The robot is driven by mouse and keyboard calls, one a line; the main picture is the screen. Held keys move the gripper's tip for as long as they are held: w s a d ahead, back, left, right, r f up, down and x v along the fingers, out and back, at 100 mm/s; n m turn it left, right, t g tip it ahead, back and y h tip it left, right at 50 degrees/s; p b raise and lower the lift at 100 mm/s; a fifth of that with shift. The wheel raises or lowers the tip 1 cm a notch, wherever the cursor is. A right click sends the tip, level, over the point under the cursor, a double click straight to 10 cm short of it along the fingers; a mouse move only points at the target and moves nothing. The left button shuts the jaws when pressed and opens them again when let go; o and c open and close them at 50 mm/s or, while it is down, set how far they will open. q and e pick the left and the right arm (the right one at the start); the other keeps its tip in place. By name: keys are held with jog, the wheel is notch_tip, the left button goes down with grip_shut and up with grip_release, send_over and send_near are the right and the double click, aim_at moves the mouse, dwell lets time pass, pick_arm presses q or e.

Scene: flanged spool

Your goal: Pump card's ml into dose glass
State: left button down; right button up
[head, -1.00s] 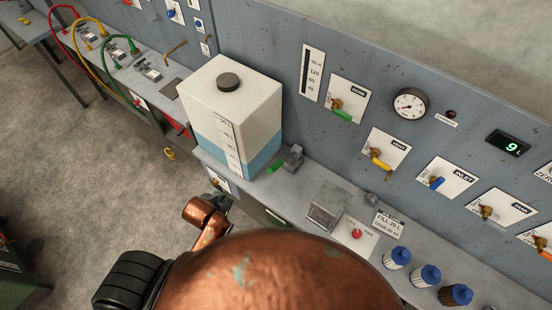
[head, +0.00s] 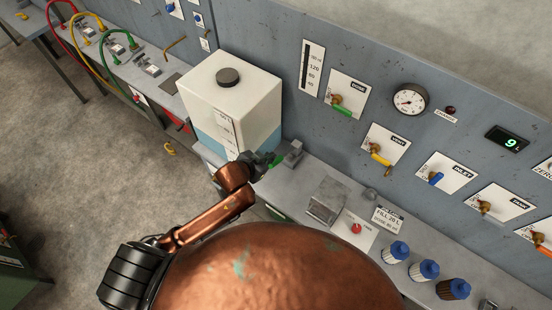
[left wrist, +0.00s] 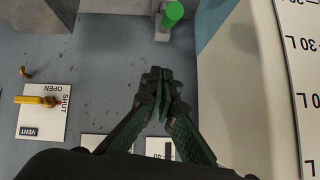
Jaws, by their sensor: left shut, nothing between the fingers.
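The card (head: 387,221) on the bench reads "FILL 20 L"; its dose line is too small to read surely. The dose glass (head: 312,68) is a narrow dark strip with an ml scale on the wall panel. A green handle (head: 277,160) on a grey block (head: 293,150) sits beside the tank; its round green end shows in the left wrist view (left wrist: 174,11). My left gripper (head: 264,161) is shut and empty, close to the green handle. In the wrist view its fingertips (left wrist: 158,93) are together, apart from the handle. My right gripper is out of view.
The white tank (head: 235,95) with blue liquid low inside stands just behind my left gripper. Valve plates (head: 386,143), a gauge (head: 409,100) and a green readout (head: 508,141) line the wall. A red knob (head: 356,228) and blue-capped bottles (head: 397,251) are on the bench's right.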

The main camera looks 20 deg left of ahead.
pick_arm(q)
jog(key=p, duration=0.1)
send_over(276, 162)
jog(key=w+d, duration=0.1)
notch_tip(276, 162, down, 6)
jog(key=f, duration=0.2)
jog(key=shift+s+a+f+p, duration=0.2)
jog(key=shift+a+f+p, duration=0.05)
jog(key=shift+f+p, duration=0.15)
jog(key=shift+s+a+f, duration=0.2)
jog(key=shift+s+f, duration=0.05)
jog(key=shift+f, duration=0.3)
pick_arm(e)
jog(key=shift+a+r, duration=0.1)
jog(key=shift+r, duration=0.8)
